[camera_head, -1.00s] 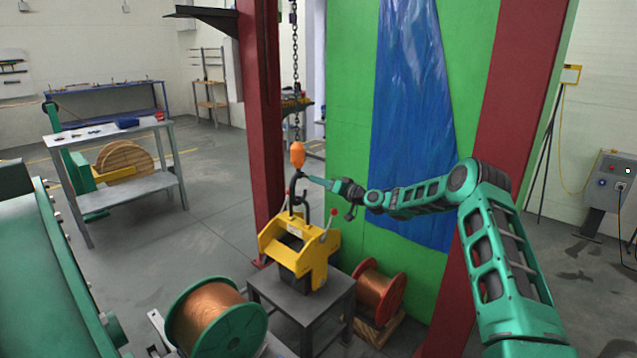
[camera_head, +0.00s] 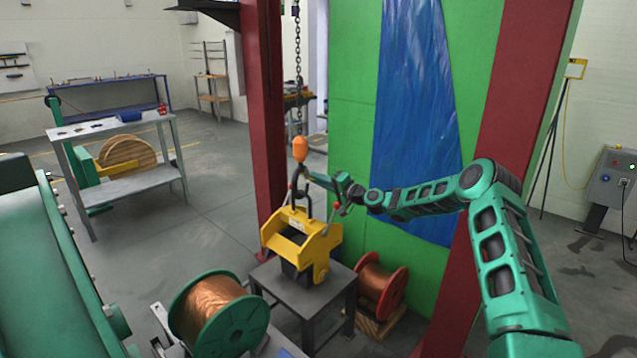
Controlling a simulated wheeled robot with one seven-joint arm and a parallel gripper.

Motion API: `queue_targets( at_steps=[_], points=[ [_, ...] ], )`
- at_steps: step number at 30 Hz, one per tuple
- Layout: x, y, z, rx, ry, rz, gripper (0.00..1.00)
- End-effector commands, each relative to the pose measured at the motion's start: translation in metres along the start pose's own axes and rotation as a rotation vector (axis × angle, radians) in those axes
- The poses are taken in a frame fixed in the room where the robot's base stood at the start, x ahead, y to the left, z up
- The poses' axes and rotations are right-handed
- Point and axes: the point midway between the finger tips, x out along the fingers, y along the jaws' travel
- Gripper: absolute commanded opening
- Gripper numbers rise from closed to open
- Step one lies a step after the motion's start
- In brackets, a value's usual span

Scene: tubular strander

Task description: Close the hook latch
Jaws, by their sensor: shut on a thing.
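The dark lifting hook (camera_head: 296,181) hangs below an orange block (camera_head: 300,149) on a chain. A dark shackle or ring (camera_head: 306,203) sits just under it, above the yellow lifting clamp (camera_head: 291,228). The clamp rests on a small grey table (camera_head: 328,291). My gripper (camera_head: 308,175) comes in from the right and reaches the right side of the hook. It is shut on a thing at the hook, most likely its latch. The latch is too small to make out, and I cannot tell whether it is open or closed.
A green panel with a blue sheet (camera_head: 415,110) stands behind my arm.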

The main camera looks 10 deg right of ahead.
Motion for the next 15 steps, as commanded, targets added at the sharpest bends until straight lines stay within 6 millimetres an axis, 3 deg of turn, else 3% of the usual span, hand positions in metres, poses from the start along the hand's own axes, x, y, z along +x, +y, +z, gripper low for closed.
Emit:
queue_targets(
  at_steps=[1,13,14,15],
  points=[
    [-0.0035,0.0074,-0.0042,0.003,0.007,0.012,0.00],
    [-0.0037,0.0086,-0.0032,0.007,0.006,0.014,0.00],
    [-0.0037,0.0086,-0.0032,0.007,0.006,0.014,0.18],
    [-0.0037,0.0084,-0.0030,0.007,0.005,0.014,0.28]
  ],
)
